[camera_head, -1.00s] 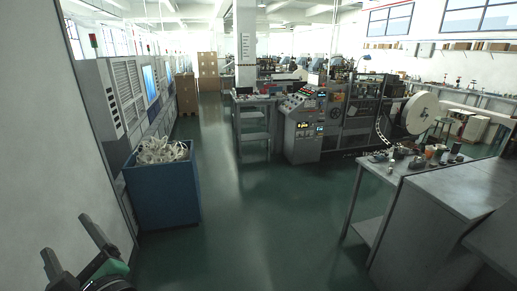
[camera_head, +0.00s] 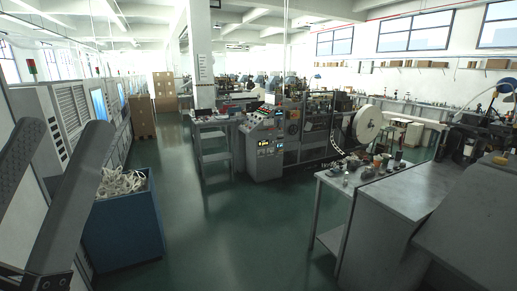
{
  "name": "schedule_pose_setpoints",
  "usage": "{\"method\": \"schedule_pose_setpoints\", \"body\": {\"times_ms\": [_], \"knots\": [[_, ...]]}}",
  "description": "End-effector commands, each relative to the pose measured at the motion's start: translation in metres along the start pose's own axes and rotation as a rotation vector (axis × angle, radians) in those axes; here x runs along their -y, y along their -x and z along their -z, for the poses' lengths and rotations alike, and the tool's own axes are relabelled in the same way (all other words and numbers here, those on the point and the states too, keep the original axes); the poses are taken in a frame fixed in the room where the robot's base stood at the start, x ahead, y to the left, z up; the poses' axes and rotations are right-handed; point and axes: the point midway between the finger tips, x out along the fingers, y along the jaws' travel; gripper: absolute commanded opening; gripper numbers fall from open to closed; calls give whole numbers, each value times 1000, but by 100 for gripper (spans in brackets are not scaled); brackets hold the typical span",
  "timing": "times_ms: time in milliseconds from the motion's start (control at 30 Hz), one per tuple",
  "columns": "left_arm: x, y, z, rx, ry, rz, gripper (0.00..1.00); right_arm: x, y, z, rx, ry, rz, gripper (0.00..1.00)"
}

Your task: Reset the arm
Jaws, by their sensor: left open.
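My left gripper (camera_head: 66,124) is in the lower left of the head view, close to the camera. Its two long grey fingers point up and stand apart, with nothing between them. The near finger covers part of the blue bin and the grey cabinets behind. My right gripper is not in view.
A blue bin (camera_head: 126,236) with white scrap (camera_head: 120,182) stands on the left by grey cabinets (camera_head: 66,108). A machine with a control panel (camera_head: 265,138) and a large white reel (camera_head: 368,124) stands mid-room. A grey worktable (camera_head: 415,190) is on the right. The green floor (camera_head: 225,240) between is clear.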

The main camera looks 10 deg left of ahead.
Motion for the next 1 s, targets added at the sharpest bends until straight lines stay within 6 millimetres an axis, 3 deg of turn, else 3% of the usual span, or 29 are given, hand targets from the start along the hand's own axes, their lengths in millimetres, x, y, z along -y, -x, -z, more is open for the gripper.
{"method": "schedule_pose_setpoints", "body": {"times_ms": [33, 300, 400, 567, 1000], "knots": [[0, -31, 28, 1, 1, 0, 78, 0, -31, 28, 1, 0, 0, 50], [0, -120, 110, 1, 4, -2, 78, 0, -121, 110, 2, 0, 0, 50], [1, -144, 132, 1, 5, -2, 78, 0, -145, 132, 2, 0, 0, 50], [1, -160, 146, 1, 5, -2, 78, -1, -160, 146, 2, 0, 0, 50], [0, -157, 144, 1, 5, -2, 78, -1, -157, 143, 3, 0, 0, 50]]}}
